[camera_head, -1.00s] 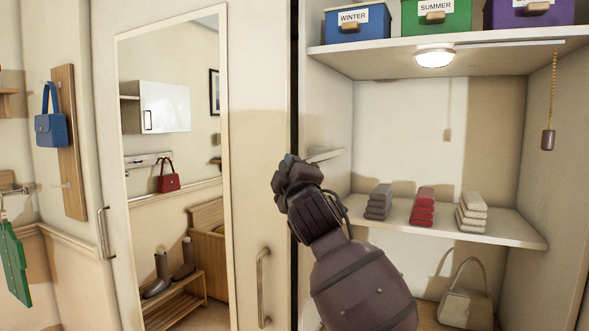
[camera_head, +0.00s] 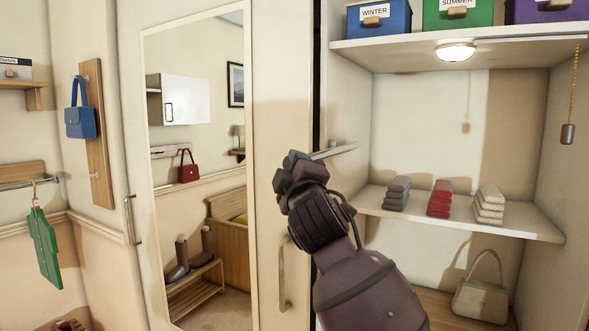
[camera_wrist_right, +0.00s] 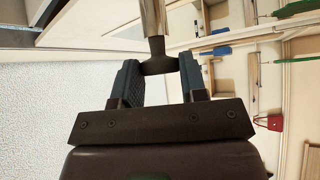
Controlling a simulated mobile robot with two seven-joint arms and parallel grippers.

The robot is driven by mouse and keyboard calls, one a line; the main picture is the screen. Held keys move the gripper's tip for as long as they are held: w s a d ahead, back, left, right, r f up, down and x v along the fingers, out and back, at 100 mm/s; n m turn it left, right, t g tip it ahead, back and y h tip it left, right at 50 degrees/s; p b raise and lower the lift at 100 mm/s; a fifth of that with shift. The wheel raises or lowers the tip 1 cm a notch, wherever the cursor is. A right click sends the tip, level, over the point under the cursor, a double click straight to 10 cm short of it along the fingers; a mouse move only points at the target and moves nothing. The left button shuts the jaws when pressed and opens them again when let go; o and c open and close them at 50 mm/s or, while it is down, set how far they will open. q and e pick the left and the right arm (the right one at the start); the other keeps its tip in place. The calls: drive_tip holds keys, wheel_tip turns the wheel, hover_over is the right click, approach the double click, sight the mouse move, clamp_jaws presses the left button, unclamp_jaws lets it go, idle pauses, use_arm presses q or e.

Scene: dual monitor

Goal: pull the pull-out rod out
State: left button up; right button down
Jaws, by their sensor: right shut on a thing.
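The pull-out rod (camera_head: 335,151) is a pale metal bar that juts out from the left side of the open closet, below the lit shelf. My right gripper (camera_head: 291,163) is at its outer end in the head view, and the hand hides that end. In the right wrist view the rod (camera_wrist_right: 153,20) comes down from the top and ends in a dark knob (camera_wrist_right: 158,66). The fingers of my right gripper (camera_wrist_right: 160,80) are shut on this knob, one on each side. My left gripper is not in view.
A mirrored sliding door (camera_head: 283,200) stands left of the opening. Folded clothes (camera_head: 440,198) lie on the middle shelf (camera_head: 515,226), with labelled boxes (camera_head: 379,22) above. A pale handbag (camera_head: 481,290) sits below. A pull chain (camera_head: 568,130) hangs at the right.

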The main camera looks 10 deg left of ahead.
drive_tip(key=c, duration=0.7)
unclamp_jaws()
drive_tip(key=shift+o, duration=0.2)
drive_tip(key=b+v, duration=0.2)
drive_tip(key=v, duration=0.9)
drive_tip(key=shift+r, duration=0.1)
